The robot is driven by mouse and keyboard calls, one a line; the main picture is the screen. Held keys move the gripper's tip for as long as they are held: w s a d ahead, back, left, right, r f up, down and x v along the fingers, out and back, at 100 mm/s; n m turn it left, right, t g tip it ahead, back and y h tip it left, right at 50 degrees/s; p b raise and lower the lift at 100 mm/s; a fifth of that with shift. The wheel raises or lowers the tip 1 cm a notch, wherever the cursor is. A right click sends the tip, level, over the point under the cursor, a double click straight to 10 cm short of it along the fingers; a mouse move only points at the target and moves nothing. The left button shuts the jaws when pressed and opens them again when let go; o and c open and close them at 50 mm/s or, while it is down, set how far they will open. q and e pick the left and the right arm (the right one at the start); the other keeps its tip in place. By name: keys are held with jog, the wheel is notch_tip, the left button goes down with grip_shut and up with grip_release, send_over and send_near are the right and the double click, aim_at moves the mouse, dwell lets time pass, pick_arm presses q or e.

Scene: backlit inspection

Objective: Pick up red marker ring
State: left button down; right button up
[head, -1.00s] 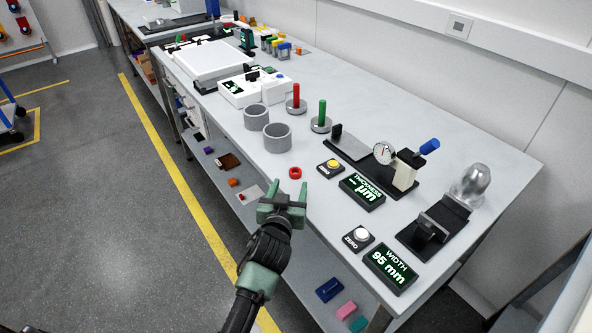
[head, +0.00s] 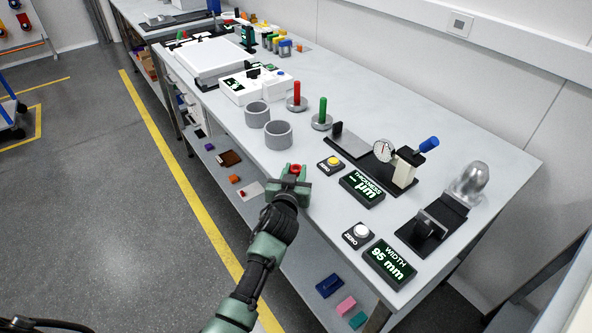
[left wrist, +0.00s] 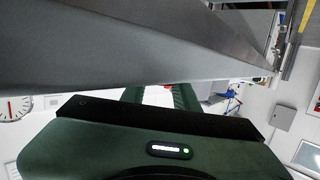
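The red marker ring (head: 296,168) lies on the workbench (head: 233,141) near its front edge. My left gripper (head: 295,170), green and dark, reaches over the front edge with its fingertips at the ring. The fingers stand apart, one on each side of the ring. In the left wrist view a small bit of red (left wrist: 168,87) shows between the two green fingers (left wrist: 158,92), nearer the right one. No grip on the ring is visible. The gripper body hides part of the bench edge. My right gripper is not in view.
Two grey cylinders (head: 278,134) stand just behind the ring. A yellow button box (head: 330,164) and the thickness display (head: 361,188) lie to its right. Red (head: 297,92) and green (head: 323,108) posts stand farther back. A lower shelf (head: 300,262) holds small blocks.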

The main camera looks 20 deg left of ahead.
aim_at(295, 171)
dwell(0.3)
pick_arm(q)
notch_tip(295, 171, up, 20)
jog(key=shift+p, duration=0.35)
jog(key=shift+a, duration=0.1)
dwell(0.3)
